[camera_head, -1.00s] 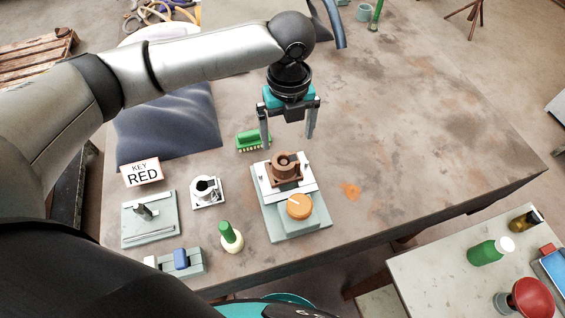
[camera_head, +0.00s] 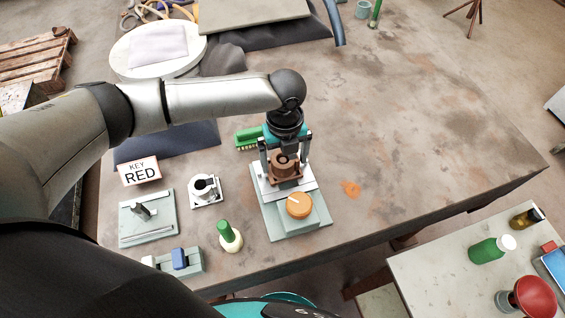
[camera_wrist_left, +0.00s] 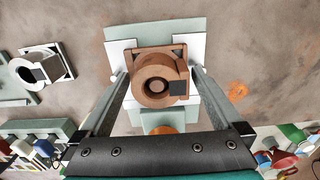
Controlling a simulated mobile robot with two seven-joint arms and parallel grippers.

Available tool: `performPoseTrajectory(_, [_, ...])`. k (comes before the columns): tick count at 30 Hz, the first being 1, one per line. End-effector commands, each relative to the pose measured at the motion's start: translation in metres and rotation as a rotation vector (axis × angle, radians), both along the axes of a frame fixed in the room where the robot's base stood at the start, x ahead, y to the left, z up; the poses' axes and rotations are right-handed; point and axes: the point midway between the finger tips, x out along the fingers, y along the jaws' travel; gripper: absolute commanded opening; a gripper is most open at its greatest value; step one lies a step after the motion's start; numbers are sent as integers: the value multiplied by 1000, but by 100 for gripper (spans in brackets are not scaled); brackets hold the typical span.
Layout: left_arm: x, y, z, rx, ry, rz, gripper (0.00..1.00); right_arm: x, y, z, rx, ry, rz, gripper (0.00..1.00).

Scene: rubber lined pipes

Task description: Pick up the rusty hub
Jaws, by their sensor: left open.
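The rusty hub (camera_head: 285,168) is a brown square-based ring piece. It sits on a pale green fixture (camera_head: 290,224) with a white plate and an orange knob (camera_head: 299,206). My left gripper (camera_head: 285,164) is over the hub with its jaws open, one finger on each side of it. In the left wrist view the hub (camera_wrist_left: 158,79) shows between the two spread fingers (camera_wrist_left: 158,88), with a gap on both sides. My right gripper is not in view.
A green brush (camera_head: 248,138) lies close behind the gripper.

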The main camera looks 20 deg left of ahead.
Motion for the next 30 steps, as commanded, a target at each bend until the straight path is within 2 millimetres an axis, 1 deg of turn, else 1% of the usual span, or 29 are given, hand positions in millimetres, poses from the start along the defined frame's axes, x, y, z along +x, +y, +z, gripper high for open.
performPoseTrajectory(1, [0,0,0,0,0,0,100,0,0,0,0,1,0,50])
performPoseTrajectory(2, [0,0,0,0,0,0,98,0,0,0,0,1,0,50])
performPoseTrajectory(27, [0,1,1,1,0,1,3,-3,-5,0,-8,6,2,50])
performPoseTrajectory(28, [0,1,1,1,0,1,0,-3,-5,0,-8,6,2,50])
performPoseTrajectory(30, [0,1,1,1,0,1,0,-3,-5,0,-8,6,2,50])
